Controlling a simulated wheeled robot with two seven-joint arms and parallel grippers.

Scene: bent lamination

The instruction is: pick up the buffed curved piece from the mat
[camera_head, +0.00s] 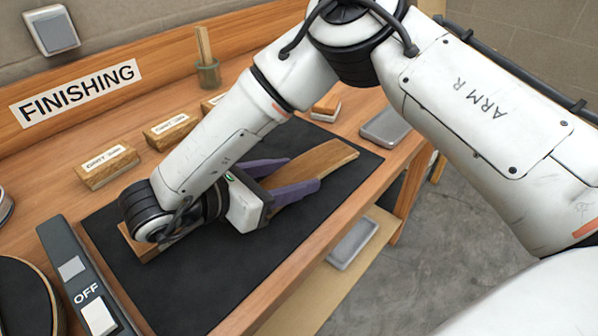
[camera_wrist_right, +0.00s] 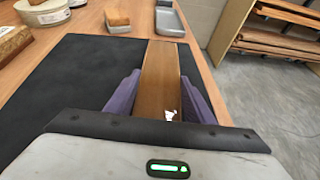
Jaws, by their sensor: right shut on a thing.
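The curved wooden piece (camera_head: 325,164) lies lengthwise along the black mat (camera_head: 198,284). Its near end shows under my right wrist at the left of the head view. My right gripper (camera_head: 292,178) is over the piece, its purple fingers on either side and shut on it. In the right wrist view the piece (camera_wrist_right: 161,80) runs away between the purple fingers (camera_wrist_right: 160,100). A small white patch shows on its surface. I cannot tell whether the piece touches the mat under the gripper. My left gripper is not in view.
Labelled sanding blocks (camera_head: 107,166) stand along the back of the bench. A grey metal tray (camera_head: 385,127) sits at the far right end. A grey switch box marked OFF (camera_head: 88,290) is at the left front. The mat's front part is clear.

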